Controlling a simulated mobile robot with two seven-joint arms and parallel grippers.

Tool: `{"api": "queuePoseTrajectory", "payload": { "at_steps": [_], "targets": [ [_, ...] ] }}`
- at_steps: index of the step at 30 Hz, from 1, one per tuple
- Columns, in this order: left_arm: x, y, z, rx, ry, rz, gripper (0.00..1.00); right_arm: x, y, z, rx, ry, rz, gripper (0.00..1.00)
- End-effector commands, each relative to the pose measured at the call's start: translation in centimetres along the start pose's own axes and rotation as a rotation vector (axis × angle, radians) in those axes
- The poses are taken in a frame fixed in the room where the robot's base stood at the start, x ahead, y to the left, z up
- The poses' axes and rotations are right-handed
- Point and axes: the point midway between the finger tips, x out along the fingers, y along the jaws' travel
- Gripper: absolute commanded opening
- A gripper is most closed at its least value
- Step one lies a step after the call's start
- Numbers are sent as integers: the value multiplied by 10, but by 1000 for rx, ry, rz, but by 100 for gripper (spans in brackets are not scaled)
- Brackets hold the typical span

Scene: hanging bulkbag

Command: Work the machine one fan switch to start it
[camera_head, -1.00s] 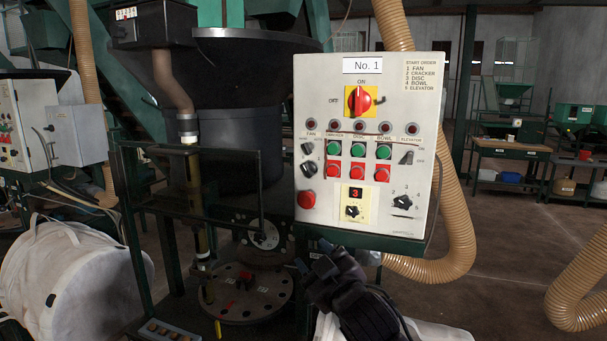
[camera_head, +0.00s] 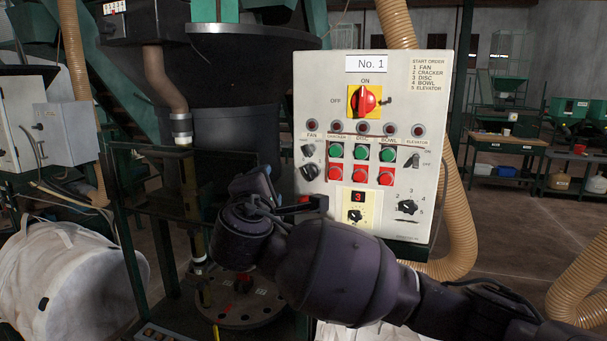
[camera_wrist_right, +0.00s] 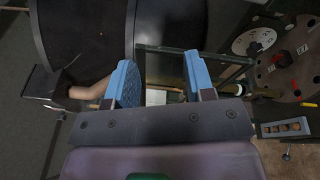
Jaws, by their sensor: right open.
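The white No. 1 control panel (camera_head: 440,120) faces me in the head view. My right forearm covers the panel's lower left corner. My left gripper is not in view.
A red main switch (camera_head: 367,100) on a yellow plate is above a row of lamps. Green and red buttons fill the panel's middle. A dark machine drum (camera_head: 240,110) and green frame stand to the left. A ribbed hose (camera_head: 457,215) runs beside the panel's right edge.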

Motion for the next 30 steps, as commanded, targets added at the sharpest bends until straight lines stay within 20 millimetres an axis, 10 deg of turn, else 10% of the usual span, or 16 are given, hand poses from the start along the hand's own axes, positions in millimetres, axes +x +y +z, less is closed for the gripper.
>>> {"api": "queuePoseTrajectory", "payload": {
  "at_steps": [14,30],
  "targets": [
    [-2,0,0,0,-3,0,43,5,-23,36,-233,-216,-145,49],
    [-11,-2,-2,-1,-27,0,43,85,-32,55,-231,-215,-144,49]
  ]
}}
